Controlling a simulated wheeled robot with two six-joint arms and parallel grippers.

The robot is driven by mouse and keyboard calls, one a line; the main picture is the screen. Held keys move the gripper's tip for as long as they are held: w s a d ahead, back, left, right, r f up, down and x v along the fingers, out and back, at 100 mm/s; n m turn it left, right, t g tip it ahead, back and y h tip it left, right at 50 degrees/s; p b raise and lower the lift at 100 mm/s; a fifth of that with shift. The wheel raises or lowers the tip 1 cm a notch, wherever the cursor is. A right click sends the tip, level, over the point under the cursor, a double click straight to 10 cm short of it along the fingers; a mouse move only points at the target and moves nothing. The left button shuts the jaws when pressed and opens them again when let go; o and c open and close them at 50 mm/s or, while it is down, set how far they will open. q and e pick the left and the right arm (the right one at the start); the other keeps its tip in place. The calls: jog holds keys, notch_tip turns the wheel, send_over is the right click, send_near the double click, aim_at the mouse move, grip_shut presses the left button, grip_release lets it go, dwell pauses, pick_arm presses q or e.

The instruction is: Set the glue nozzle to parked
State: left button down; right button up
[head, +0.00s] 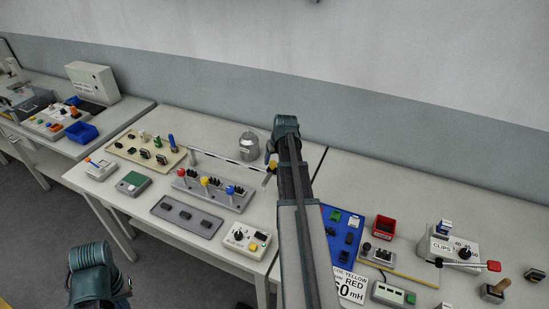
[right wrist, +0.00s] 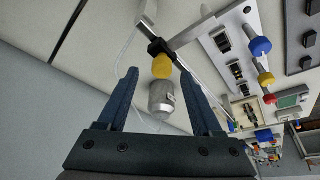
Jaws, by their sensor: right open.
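What seems to be the glue nozzle is a pale swing arm (head: 230,160) with a black block (right wrist: 157,47) and a yellow knob (right wrist: 162,67) at its end. In the head view the yellow end (head: 271,167) shows just left of my right arm. A silver pot (head: 249,146) stands behind the arm; it also shows in the right wrist view (right wrist: 162,100). My right gripper (right wrist: 158,73) is open, its fingers either side of the knob in the picture, with no contact visible. In the head view my right arm mostly hides it. Only part of my left arm shows, at the lower left.
A grey panel (head: 211,198) with red, yellow and blue knobs lies left of my right arm. A beige board (head: 145,157) stands farther left. On the right are a blue mat (head: 329,219), a red bin (head: 383,228) and a clips box with a red-ended lever (head: 494,266).

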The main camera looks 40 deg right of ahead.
pick_arm(q)
notch_tip(320, 180, up, 10)
jog(key=p, duration=0.9)
jog(key=shift+r, duration=0.25)
pick_arm(e)
jog(key=v, duration=1.1)
jog(key=shift+s, duration=0.2)
jog(key=w+a+f+n+g+y+b, duration=0.1)
jog(key=a+f+n+b, duration=0.2)
jog(key=a, duration=1)
jog(key=w+a+f+n+g+y+b, duration=0.1)
jog(key=w+a+f+b, duration=0.3)
jog(key=a, duration=0.8)
pick_arm(q)
notch_tip(320, 180, down, 14)
jog(key=b, duration=0.7)
jog(key=shift+f, duration=0.2)
pick_arm(e)
jog(key=s+a+f+n, duration=0.1)
jog(key=s+a+f, duration=0.2)
jog(key=s+a, duration=0.2)
jog(key=s+a+f+n+g+h, duration=0.1)
jog(key=s+a, duration=0.4)
jog(key=a, duration=0.7)
jog(key=s+a+f+n+g, duration=0.1)
jog(key=s+a+f, duration=0.3)
jog(key=a, duration=0.4)
jog(key=shift+s+a+f+n+h, duration=0.3)
jog(key=shift+s+f+n, duration=0.05)
jog(key=shift+s+n, duration=0.25)
